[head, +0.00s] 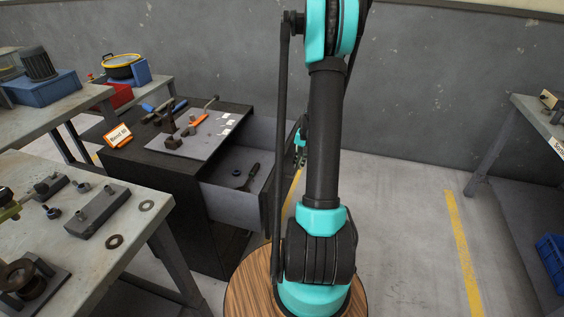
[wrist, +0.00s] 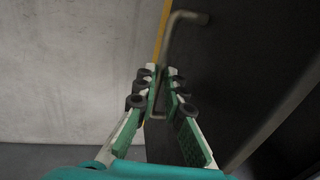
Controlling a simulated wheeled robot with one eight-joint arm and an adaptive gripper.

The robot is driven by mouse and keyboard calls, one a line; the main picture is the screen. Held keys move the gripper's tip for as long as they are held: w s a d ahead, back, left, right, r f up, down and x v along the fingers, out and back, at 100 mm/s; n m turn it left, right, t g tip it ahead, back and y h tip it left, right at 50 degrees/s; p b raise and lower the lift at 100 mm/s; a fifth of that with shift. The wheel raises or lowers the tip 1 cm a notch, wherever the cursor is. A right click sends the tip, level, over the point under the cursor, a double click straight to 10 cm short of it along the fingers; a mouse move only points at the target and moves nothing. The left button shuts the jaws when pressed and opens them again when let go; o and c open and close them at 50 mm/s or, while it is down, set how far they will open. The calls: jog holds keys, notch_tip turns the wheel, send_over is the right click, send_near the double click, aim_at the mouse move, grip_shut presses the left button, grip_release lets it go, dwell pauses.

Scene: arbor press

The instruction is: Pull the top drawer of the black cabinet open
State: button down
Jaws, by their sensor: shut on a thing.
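The black cabinet (head: 185,205) stands left of my arm in the head view. Its top drawer (head: 232,206) is pulled out to the right, with its grey interior showing. A dark tool (head: 249,178) lies inside. The dark drawer front (wrist: 235,65) fills the right of the wrist view, with a grey bar handle (wrist: 169,38) on it. My gripper (wrist: 158,77) is closed around the handle, its fingers on either side of the bar. In the head view my gripper (head: 299,139) is mostly hidden behind my arm.
A grey board with tools (head: 195,143) and an orange-edged sign (head: 117,135) are on the cabinet top. A workbench with metal parts (head: 150,225) stands at the near left. Another table (head: 535,120) and a blue crate (head: 552,258) are at right. Floor between is clear.

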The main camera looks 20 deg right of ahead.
jog(key=s+d, duration=0.5)
jog(key=d, duration=0.2)
dwell(0.3)
jog(key=c, duration=1.6)
grip_release()
notch_tip(320, 180, up, 12)
jog(key=s+d, duration=0.1)
jog(key=shift+s+d, duration=0.15)
jog(key=shift+d, duration=0.25)
jog(key=shift+f, duration=0.15)
